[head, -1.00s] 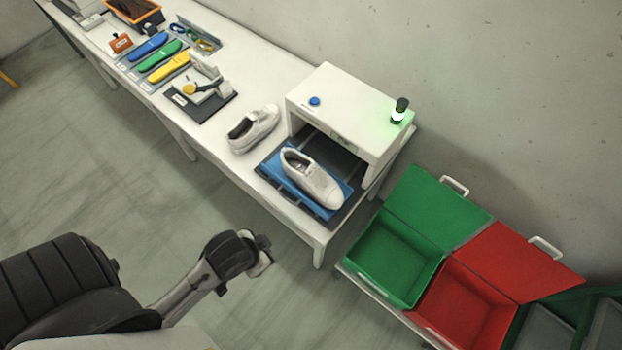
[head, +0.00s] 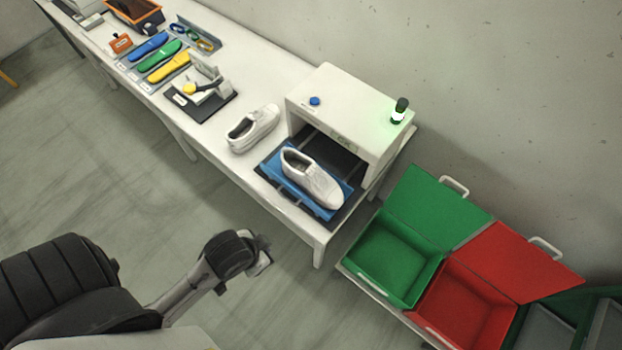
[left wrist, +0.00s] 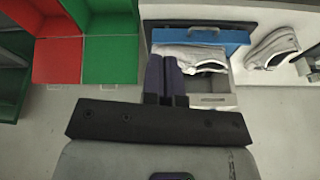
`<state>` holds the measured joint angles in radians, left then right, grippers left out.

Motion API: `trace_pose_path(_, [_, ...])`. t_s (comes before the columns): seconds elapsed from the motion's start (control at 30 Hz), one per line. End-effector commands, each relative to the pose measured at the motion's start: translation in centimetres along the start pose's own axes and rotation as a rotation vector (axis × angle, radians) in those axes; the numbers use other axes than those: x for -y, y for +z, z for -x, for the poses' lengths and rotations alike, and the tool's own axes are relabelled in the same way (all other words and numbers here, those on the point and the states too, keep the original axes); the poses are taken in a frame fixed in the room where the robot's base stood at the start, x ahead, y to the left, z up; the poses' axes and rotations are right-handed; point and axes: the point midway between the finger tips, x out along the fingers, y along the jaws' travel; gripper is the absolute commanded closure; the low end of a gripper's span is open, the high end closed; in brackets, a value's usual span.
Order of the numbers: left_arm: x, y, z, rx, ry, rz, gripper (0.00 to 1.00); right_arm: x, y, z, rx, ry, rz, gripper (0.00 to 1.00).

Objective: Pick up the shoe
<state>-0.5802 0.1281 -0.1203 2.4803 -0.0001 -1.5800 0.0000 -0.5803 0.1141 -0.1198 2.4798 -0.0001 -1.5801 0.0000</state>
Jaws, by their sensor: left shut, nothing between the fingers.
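A white shoe (head: 318,182) lies in a blue tray (head: 340,212) at the mouth of the white machine on the table. A second white shoe (head: 254,130) stands on the bare table to its left. My left gripper (head: 264,262) is off the table's front edge, apart from both shoes. In the left wrist view its two dark fingers (left wrist: 163,78) are together and empty, partly covering the shoe in the blue tray (left wrist: 200,35). The other shoe (left wrist: 272,48) shows at the right there. My right gripper is in neither view.
The white machine (head: 345,105) with a green-lit lamp stands over the table's right end. Open green (head: 385,262) and red (head: 465,305) bins stand to the right. Blue, green and yellow insoles (head: 162,58) and a black-based fixture (head: 205,100) occupy the table's left part. Open floor lies in front.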

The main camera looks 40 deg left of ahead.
Motion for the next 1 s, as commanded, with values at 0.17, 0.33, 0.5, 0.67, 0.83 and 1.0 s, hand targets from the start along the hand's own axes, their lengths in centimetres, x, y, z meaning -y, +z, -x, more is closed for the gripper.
trace_pose_path(0.17, [-0.06, -0.01, 0.0, 0.0, 0.002, 0.002, 0.82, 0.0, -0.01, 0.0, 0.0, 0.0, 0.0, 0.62])
trace_pose_path(0.33, [-0.22, -0.04, 0.0, -0.001, 0.006, 0.008, 0.66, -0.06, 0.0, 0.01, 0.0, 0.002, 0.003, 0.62])
trace_pose_path(0.5, [-0.38, -0.08, 0.0, -0.002, 0.01, 0.013, 0.51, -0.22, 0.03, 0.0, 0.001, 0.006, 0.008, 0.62])
trace_pose_path(0.67, [-0.38, -0.08, 0.0, -0.002, 0.01, 0.013, 0.51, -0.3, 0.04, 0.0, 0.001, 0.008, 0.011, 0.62])
trace_pose_path(0.83, [-0.35, -0.08, 0.0, -0.001, 0.009, 0.012, 0.51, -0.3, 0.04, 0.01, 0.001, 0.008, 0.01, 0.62])
trace_pose_path(1.0, [-0.27, -0.05, -0.01, -0.001, 0.007, 0.009, 0.51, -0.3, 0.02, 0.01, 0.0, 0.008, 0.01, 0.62])
